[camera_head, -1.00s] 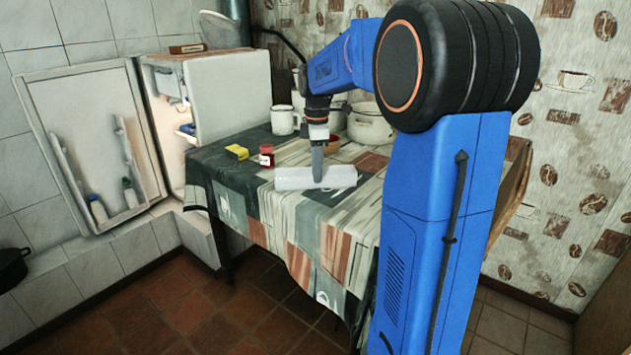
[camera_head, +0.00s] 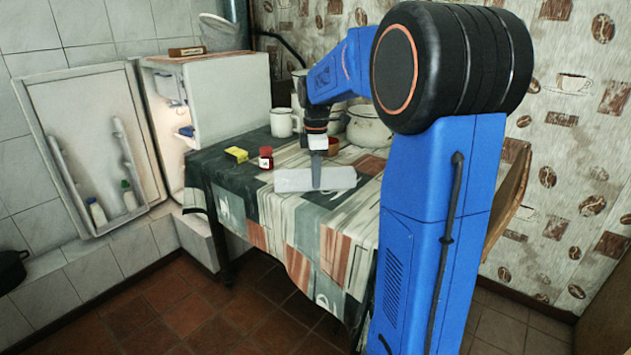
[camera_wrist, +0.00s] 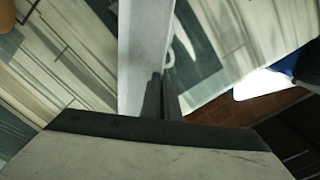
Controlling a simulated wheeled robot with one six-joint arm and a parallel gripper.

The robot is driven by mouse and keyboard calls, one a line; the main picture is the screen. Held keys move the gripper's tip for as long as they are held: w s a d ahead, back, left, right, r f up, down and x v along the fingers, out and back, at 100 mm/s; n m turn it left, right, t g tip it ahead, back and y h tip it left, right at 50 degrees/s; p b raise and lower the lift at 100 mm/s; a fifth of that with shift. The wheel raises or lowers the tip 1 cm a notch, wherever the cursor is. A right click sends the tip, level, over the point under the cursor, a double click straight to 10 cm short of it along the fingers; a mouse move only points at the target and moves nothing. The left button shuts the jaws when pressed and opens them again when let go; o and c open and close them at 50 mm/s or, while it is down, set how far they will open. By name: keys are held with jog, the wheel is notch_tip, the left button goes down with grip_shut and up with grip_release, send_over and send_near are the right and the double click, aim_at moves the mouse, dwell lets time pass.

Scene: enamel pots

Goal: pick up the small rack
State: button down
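I take the small rack to be the long pale grey panel (camera_head: 287,180) near the front of the cloth-covered table in the head view. My gripper (camera_head: 316,184) points down at its middle, with one finger in front of the panel. In the wrist view, the small rack (camera_wrist: 137,50) is a pale strip running up to the top edge. My gripper's dark fingers (camera_wrist: 161,90) are close together, one on either side of the strip's right edge, so it looks shut on the rack. Whether the rack is clear of the cloth I cannot tell.
The table (camera_head: 255,208) also carries a yellow block (camera_head: 236,154), a red jar (camera_head: 266,159), a white mug (camera_head: 284,123) and a white pot (camera_head: 368,127) behind my gripper. An open small fridge (camera_head: 228,98) stands at the left.

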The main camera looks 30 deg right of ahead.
notch_tip(320, 180, up, 10)
jog(key=shift+f, duration=0.1)
dwell(0.4)
